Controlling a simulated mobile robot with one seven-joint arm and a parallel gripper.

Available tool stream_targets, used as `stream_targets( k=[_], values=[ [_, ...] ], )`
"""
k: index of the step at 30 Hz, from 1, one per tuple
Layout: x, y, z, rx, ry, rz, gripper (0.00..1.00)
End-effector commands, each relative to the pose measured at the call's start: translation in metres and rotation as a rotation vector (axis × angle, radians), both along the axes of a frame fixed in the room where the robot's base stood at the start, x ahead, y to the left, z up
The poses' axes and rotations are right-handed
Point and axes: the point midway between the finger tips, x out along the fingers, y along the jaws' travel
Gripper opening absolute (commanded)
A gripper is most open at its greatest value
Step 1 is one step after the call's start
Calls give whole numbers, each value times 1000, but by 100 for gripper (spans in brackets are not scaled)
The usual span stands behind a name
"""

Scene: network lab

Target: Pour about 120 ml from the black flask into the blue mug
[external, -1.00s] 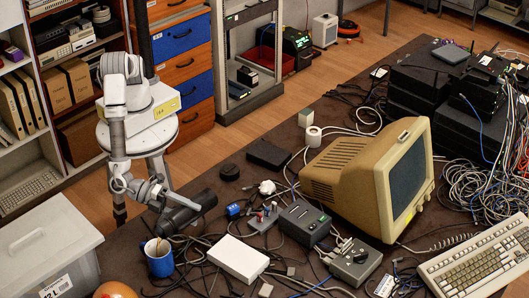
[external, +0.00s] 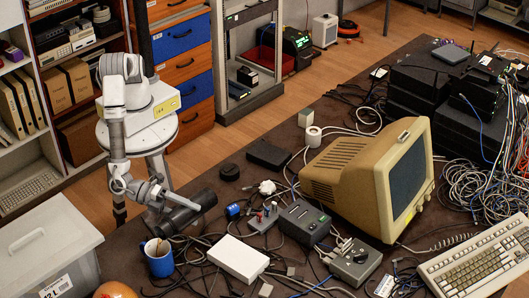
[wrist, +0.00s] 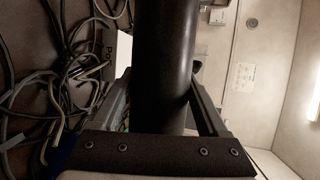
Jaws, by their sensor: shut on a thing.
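The black flask (external: 182,216) is tilted close to level above the table, its lower left end over the blue mug (external: 159,262). My gripper (external: 166,206) is shut on the flask. In the wrist view the dark flask body (wrist: 164,65) runs between the two fingers of my gripper (wrist: 162,100). The blue mug stands upright at the table's near left, with brown liquid showing inside it.
A white box (external: 238,258) lies right of the mug among loose cables. A lidded grey bin (external: 45,245) stands to the left. An orange round object (external: 115,290) is at the bottom edge. The beige monitor (external: 350,172) is further right.

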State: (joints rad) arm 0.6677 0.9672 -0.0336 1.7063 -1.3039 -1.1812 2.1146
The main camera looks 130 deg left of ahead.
Motion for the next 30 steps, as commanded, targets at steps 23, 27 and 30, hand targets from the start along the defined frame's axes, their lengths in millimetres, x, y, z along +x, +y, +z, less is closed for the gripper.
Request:
stream_targets(
  k=[23,27,30],
  values=[
    [-1,9,-19,-249,-22,2,0],
    [-1,10,-23,-283,-24,2,0],
    [-2,10,-24,-322,-25,2,0]
  ],
)
